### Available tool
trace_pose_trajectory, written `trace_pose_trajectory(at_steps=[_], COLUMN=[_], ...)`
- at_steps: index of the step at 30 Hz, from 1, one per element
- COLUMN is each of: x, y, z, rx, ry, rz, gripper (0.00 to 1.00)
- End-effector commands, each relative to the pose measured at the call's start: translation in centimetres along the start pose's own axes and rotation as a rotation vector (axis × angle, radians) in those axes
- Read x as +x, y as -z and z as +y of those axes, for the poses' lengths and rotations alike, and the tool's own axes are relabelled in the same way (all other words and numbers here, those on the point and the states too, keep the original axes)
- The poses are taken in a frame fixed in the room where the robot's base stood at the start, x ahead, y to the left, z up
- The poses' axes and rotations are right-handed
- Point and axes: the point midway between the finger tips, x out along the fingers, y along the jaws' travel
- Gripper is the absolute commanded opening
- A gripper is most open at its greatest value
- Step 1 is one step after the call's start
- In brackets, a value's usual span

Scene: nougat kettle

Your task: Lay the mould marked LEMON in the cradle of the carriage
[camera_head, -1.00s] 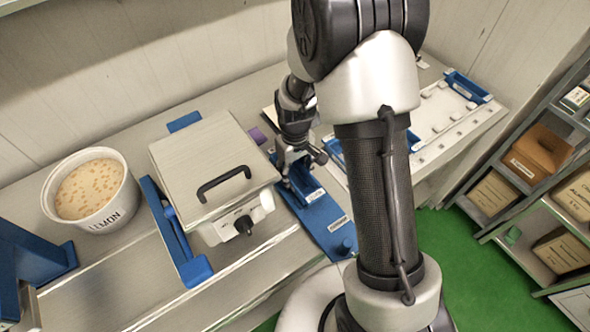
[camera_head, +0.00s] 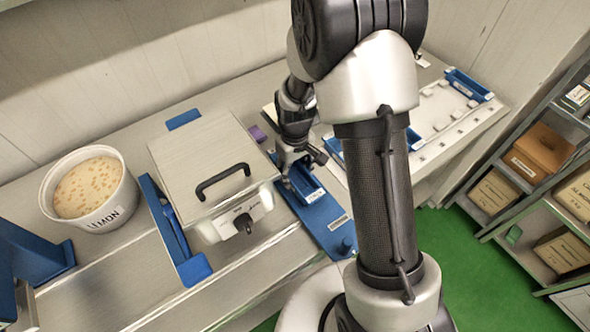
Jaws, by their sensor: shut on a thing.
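A blue mould (camera_head: 308,190) with a small white label sits low over the flat blue carriage (camera_head: 328,226), right of the kettle. The label's word is too small to read. My gripper (camera_head: 298,172) is above the mould with its fingers down at it, shut on it. I cannot tell whether the mould rests fully in the cradle, as the gripper and mould hide that part. Another blue mould (camera_head: 468,84) lies on the white rack (camera_head: 440,122) at the right. A further blue mould (camera_head: 413,139) is partly hidden behind my arm.
A metal-lidded kettle (camera_head: 205,160) with a black handle stands left of the carriage. A blue holder (camera_head: 180,240) flanks the kettle. Shelves with cartons (camera_head: 538,152) stand at the right beyond green floor.

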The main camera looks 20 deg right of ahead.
Motion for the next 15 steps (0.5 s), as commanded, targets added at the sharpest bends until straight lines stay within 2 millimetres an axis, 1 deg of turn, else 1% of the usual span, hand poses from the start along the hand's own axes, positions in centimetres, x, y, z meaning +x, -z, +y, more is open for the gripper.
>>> trace_pose_trajectory(at_steps=[8, 9, 15], x=[0.01, 0.01, 0.02], y=[0.05, 0.05, 0.04], z=[0.01, 0.02, 0.01], rx=[0.0, 0.0, 0.0], ry=[0.0, 0.0, 0.0], rz=[0.001, 0.001, 0.001], gripper=[0.16, 0.5, 0.64])
